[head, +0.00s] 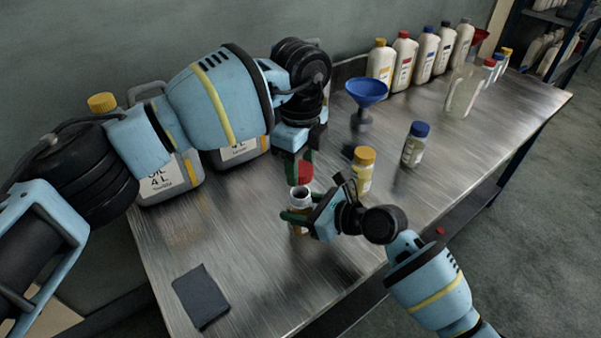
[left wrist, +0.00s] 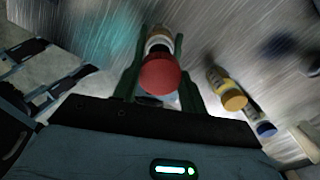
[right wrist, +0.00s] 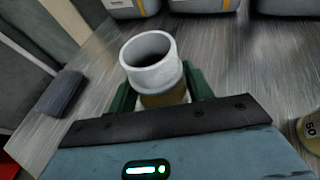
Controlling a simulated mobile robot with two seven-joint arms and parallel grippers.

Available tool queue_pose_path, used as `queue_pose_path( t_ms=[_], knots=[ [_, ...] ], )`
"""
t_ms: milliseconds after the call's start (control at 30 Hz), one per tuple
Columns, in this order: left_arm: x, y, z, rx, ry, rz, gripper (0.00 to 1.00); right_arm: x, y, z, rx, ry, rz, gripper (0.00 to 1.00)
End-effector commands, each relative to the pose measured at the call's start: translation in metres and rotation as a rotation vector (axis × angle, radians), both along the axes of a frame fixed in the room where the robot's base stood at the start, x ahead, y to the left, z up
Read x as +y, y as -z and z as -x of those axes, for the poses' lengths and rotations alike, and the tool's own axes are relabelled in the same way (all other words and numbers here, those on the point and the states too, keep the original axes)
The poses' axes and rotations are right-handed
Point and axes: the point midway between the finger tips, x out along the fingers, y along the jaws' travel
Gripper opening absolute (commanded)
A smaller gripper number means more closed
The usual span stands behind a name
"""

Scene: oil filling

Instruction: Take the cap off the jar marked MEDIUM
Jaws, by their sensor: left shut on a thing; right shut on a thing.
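The open jar (head: 300,193) stands on the metal table, its pale neck bare, and its open mouth faces up in the right wrist view (right wrist: 150,62). I cannot read its label. My right gripper (head: 294,217) is shut around the jar's body from the side; the fingers also show in the right wrist view (right wrist: 162,97). My left gripper (head: 299,165) is shut on the red cap (head: 305,172) and holds it just above the jar's mouth, apart from it. In the left wrist view the red cap (left wrist: 160,74) sits between the green fingers and partly hides the jar.
A yellow-capped jar (head: 363,170) and a blue-capped jar (head: 415,145) stand to the right. A blue funnel (head: 367,92) is behind them. Large oil canisters (head: 170,175) stand at back left, several bottles (head: 404,62) at back right. A dark cloth (head: 201,297) lies front left.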

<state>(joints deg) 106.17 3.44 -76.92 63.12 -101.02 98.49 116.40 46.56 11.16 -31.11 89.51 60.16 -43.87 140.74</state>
Motion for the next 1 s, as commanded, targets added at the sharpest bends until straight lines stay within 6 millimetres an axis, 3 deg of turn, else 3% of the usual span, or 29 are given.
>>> queue_pose_path(
  t_ms=[200, 233, 400, 767, 1000],
  knots=[
    [0.000, -0.002, 0.000, 0.000, 0.000, 0.000, 0.15, 0.000, 0.001, 0.000, 0.002, -0.001, 0.000, 0.00],
    [0.000, -0.002, 0.000, 0.000, 0.000, 0.000, 0.15, 0.000, 0.001, 0.000, 0.002, -0.001, 0.000, 0.52],
    [0.000, -0.002, 0.000, 0.001, 0.000, -0.001, 0.15, 0.000, 0.001, 0.000, 0.002, -0.001, 0.000, 0.74],
    [0.000, -0.004, 0.000, -0.001, 0.000, 0.000, 0.15, -0.003, -0.001, 0.002, 0.001, 0.001, 0.000, 0.76],
    [0.000, -0.019, 0.000, -0.017, 0.000, 0.000, 0.15, -0.031, -0.014, 0.018, -0.003, 0.002, 0.002, 0.76]
  ],
)
